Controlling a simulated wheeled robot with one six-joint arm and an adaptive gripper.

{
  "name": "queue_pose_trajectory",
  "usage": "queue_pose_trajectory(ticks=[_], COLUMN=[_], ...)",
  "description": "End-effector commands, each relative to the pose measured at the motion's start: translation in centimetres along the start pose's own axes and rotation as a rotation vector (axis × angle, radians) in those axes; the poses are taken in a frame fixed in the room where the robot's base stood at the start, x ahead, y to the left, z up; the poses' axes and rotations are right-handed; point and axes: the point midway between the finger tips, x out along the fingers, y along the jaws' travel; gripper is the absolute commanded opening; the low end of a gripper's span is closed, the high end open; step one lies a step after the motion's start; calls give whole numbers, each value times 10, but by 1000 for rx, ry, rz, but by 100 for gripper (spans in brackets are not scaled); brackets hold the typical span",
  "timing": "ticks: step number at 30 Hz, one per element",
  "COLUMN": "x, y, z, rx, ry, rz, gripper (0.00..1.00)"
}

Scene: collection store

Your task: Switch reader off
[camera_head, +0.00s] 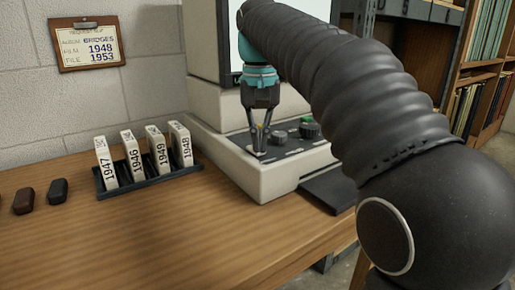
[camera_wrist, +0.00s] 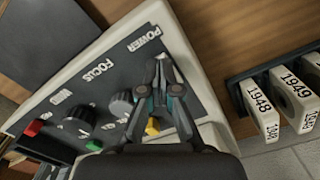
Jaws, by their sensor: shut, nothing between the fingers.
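The reader (camera_head: 290,172) is a cream machine with a screen and a dark sloping control panel. My gripper (camera_head: 259,152) points down at the panel's near left part, its fingers together and empty. In the wrist view my gripper's tips (camera_wrist: 160,66) are beside the POWER label (camera_wrist: 145,40). The power switch is hidden behind the fingers, and I cannot tell whether they touch it. A small yellow part (camera_wrist: 152,127) shows beside the fingers. A grey knob (camera_wrist: 122,104) is near the FOCUS label (camera_wrist: 98,70). A larger dark knob (camera_wrist: 80,121) and a red button (camera_wrist: 35,128) lie farther along.
A black rack (camera_head: 150,180) with several labelled white boxes stands left of the reader. Two small dark objects, one brown (camera_head: 24,201) and one black (camera_head: 58,190), lie farther left. A clipboard (camera_head: 88,43) hangs on the wall. The front tabletop (camera_head: 160,240) is clear.

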Motion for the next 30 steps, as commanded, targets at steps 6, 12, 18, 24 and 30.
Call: queue_pose_trajectory(ticks=[6,12,18,24,30], x=[3,-4,-18,-30,-44], y=[0,0,0,0,0], z=[0,0,0,0,0], rx=[0,0,0,0,0], ry=[-1,-3,-1,0,0], rz=[0,1,0,0,0], gripper=[0,0,0,0,0])
